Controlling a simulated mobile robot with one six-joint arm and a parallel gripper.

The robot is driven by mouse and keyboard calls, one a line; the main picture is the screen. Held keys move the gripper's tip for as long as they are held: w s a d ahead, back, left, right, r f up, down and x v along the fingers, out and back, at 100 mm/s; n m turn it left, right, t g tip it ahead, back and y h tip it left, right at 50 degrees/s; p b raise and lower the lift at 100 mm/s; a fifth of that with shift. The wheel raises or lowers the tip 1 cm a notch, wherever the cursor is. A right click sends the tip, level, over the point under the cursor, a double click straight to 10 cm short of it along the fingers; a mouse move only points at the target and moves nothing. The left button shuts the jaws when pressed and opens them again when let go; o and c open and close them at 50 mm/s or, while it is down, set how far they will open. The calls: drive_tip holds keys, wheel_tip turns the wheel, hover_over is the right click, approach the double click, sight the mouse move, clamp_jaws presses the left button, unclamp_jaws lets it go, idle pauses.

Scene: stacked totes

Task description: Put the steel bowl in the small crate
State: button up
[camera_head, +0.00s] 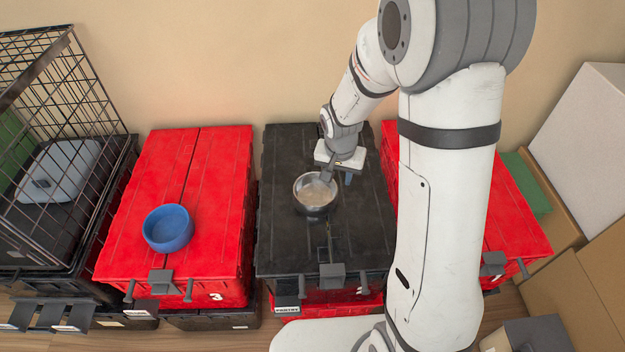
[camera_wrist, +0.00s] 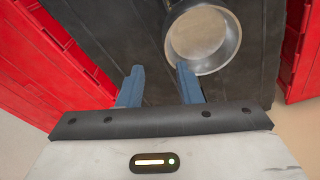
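The steel bowl (camera_head: 315,210) sits upright on the black tote lid (camera_head: 285,160) in the middle of the head view. It also shows at the top of the wrist view (camera_wrist: 203,35). My gripper (camera_head: 329,171) is low over the lid at the bowl's far right side. In the wrist view my gripper (camera_wrist: 158,70) is open, with nothing visibly clamped. Its right fingertip overlaps the bowl's near edge; I cannot tell whether it touches. A black wire crate (camera_head: 85,95) stands at the far left; I cannot tell whether this is the small crate.
A blue bowl (camera_head: 168,228) sits on the red tote lid (camera_head: 140,180) left of the black one. A pale blue-grey object (camera_head: 60,168) lies within the wire crate. Another red tote (camera_head: 520,230) and cardboard boxes (camera_head: 575,285) are at right. The wall is close behind the totes.

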hover_over(335, 194)
drive_tip(key=s+a, duration=0.1)
wheel_tip(335, 194, down, 4)
drive_tip(key=f, duration=0.1)
drive_tip(key=shift+m, duration=0.3)
drive_tip(key=f, duration=0.4)
drive_tip(key=w+d+f, duration=0.1)
drive_tip(key=f, duration=0.1)
drive_tip(key=shift+w+f+b, duration=0.1)
drive_tip(key=shift+f+b, duration=0.2)
drive_tip(key=shift+f, duration=0.1)
drive_tip(key=shift+c, duration=0.4)
clamp_jaws()
